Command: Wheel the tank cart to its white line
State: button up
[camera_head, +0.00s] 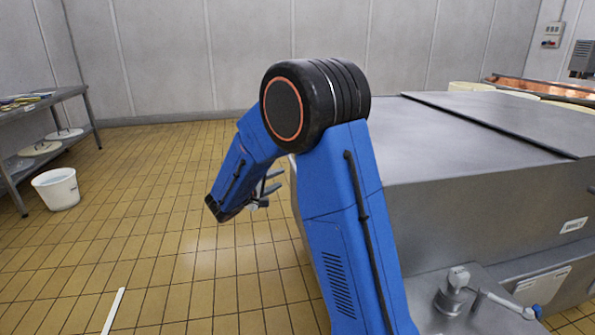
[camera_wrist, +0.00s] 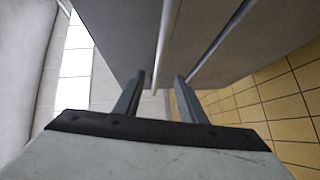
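A large grey steel tank with a flat lid (camera_head: 450,130), which I take to be the tank cart, fills the right of the head view. A short white line (camera_head: 114,310) lies on the tiled floor at lower left, apart from the tank. My gripper (camera_head: 268,187) is beside the tank's left end, partly hidden by my arm. In the wrist view my gripper (camera_wrist: 160,78) has its fingers apart. A thin metal bar (camera_wrist: 166,40) runs down towards the gap between them from a grey panel; I cannot tell whether it lies between the fingers or beyond. Wheels are not visible.
A steel table (camera_head: 45,105) stands along the left, with a white bucket (camera_head: 57,188) by it. Copper vats (camera_head: 540,88) are at the back right. A valve with a lever (camera_head: 490,295) sits at the tank's near lower side. The tiled floor between bucket and tank is clear.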

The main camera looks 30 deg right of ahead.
jog(key=x, duration=1.3)
jog(key=shift+w+d, duration=0.1)
jog(key=shift+d, duration=0.2)
grip_shut()
